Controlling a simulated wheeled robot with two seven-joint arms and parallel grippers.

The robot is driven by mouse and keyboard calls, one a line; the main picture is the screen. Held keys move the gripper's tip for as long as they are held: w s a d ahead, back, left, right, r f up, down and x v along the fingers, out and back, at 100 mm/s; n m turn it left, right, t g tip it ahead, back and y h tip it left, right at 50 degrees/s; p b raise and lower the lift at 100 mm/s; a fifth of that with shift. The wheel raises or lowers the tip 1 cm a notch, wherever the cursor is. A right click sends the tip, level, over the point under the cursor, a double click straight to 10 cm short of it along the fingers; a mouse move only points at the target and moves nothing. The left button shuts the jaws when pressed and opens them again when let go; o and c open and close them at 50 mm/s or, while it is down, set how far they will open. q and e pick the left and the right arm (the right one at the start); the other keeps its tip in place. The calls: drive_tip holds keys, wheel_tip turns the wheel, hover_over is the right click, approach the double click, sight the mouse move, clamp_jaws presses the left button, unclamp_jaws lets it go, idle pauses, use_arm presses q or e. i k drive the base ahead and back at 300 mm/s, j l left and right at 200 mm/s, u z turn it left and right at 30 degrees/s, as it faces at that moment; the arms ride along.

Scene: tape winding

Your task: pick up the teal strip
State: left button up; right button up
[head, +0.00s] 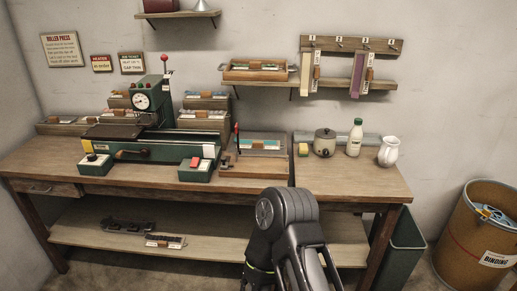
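I cannot single out the teal strip for certain. A small teal-blue piece (262,144) lies on a wooden-based board with a red-handled lever, right of the green press. More small bluish pieces show in the wall-shelf tray, too small to tell apart. One of my arms comes in from the bottom middle, in front of the bench; its fingertips do not show. My other arm is out of view. I see neither gripper's fingers, and nothing held.
A green press (152,108) stands left on the wooden bench (345,183). Right of it are a grey pot (324,142), a white bottle (354,139) and a white jug (389,151). A beige strip (306,75) and a purple strip (357,75) hang above. A barrel (475,240) stands right.

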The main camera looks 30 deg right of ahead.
sight(244, 144)
drive_tip(key=l, duration=0.5)
drive_tip(key=k+l+u, duration=0.1)
drive_tip(key=l, duration=0.35)
drive_tip(key=l+u, duration=0.1)
drive_tip(key=l, duration=0.4)
drive_tip(key=k+l, duration=0.1)
drive_tip(key=l, duration=0.4)
drive_tip(key=k+l+u, duration=0.1)
drive_tip(key=l, duration=0.35)
drive_tip(key=k+l, duration=0.1)
drive_tip(key=l, duration=0.4)
drive_tip(key=i+u, duration=0.05)
